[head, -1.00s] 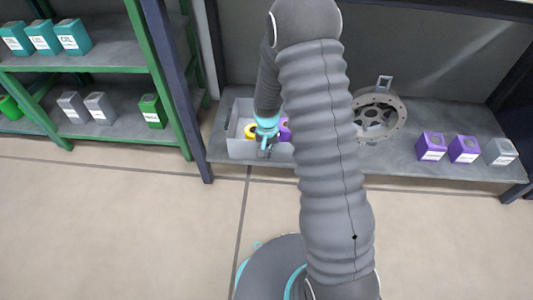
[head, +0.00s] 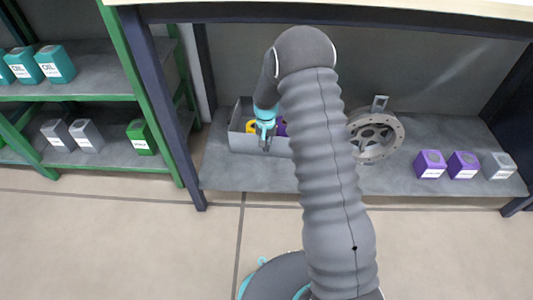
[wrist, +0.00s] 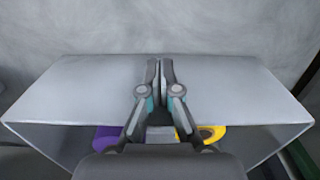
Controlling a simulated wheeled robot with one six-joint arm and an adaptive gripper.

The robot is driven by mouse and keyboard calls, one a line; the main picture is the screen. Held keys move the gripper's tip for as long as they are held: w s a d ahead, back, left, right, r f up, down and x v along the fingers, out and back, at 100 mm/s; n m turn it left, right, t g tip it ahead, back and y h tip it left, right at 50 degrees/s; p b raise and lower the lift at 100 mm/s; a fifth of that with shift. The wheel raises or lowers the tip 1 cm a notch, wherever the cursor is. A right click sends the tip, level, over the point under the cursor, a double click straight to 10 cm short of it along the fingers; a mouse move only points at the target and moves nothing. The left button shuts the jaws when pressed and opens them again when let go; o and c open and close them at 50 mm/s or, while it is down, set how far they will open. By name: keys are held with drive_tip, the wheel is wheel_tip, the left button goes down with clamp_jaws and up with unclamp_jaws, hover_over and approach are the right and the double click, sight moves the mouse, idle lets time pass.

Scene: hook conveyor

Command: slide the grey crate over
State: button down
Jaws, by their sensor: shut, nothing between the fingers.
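The grey crate (head: 243,143) stands on the grey lower shelf at the left, set back from the front edge. A yellow ring-like thing (wrist: 212,132) and a purple thing (wrist: 107,137) are inside it, partly hidden by my gripper. My gripper (head: 266,146) is at the crate's front wall, pointing down, fingers together and empty. In the wrist view my fingertips (wrist: 160,64) lie over the light grey crate wall (wrist: 80,90). I cannot tell whether they touch it.
A round metal flange (head: 375,136) stands right of my arm on the shelf (head: 230,176). Purple boxes (head: 430,164) and a grey box (head: 499,166) are farther right. A dark blue post (head: 168,110) and green rack are at left. The shelf front before the crate is clear.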

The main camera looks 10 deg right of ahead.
drive_tip(key=shift+w+d, duration=0.15)
drive_tip(key=shift+w, duration=0.7)
drive_tip(key=shift+d, duration=0.25)
drive_tip(key=shift+s, duration=0.3)
drive_tip(key=s, duration=0.1)
drive_tip(key=s+a, duration=0.1)
drive_tip(key=shift+s, duration=0.3)
drive_tip(key=shift+s+a+r, duration=0.15)
drive_tip(key=shift+s+r, duration=0.15)
drive_tip(key=shift+r, duration=0.45)
wheel_tip(320, 180, up, 9)
drive_tip(key=p, duration=0.1)
drive_tip(key=shift+f, duration=0.2)
